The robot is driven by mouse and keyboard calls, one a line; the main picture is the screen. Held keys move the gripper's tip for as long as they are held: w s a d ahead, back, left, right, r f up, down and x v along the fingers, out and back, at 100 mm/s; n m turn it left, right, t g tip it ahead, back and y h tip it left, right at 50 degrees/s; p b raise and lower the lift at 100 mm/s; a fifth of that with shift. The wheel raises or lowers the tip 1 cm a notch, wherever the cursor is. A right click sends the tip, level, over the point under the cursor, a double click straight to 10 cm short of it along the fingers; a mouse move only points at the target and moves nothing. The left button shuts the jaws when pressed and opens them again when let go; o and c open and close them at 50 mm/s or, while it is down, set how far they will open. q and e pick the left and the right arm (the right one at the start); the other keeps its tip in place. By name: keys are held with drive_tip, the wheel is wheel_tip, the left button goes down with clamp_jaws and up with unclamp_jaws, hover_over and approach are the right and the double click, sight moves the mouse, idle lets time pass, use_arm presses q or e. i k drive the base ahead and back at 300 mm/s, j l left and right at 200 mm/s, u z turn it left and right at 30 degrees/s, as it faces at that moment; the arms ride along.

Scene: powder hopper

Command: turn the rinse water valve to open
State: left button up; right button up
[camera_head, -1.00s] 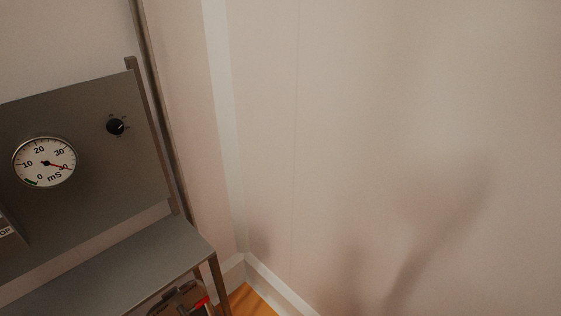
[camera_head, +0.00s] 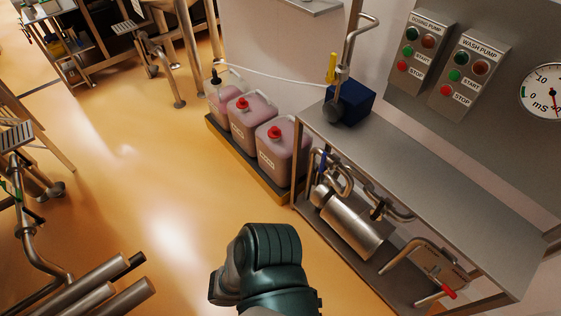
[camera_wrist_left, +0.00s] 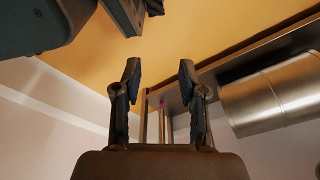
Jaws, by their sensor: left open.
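My left gripper (camera_wrist_left: 158,72) is open in the left wrist view, with nothing between its fingers. A dark green link of my arm (camera_head: 262,265) shows at the bottom of the head view; the gripper itself does not show there. Several valve-like handles are at the steel bench: a red one (camera_head: 448,292) low at the front right, a blue one (camera_head: 321,163) by the lower-shelf pipes, a black one (camera_head: 377,211) on the lower piping, and a yellow one (camera_head: 331,68) behind the bench top. I cannot tell which is the rinse water valve. My right gripper is not in view.
A steel bench (camera_head: 430,185) carries a dark blue box (camera_head: 350,101); a steel cylinder (camera_head: 350,228) lies below. Pump button boxes (camera_head: 468,68) are on the back panel. The yellow floor (camera_head: 140,160) has free room.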

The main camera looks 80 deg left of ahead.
sight(321, 169)
drive_tip(key=j+u, duration=0.25)
drive_tip(key=u, duration=0.25)
drive_tip(key=i+j+u, duration=0.15)
drive_tip(key=u, duration=0.3)
drive_tip(key=i+j+u, duration=0.15)
drive_tip(key=j+u, duration=0.15)
drive_tip(key=u, duration=0.2)
drive_tip(key=i+j+u, duration=0.15)
drive_tip(key=u, duration=0.3)
drive_tip(key=i+j, duration=0.15)
drive_tip(key=i, duration=0.25)
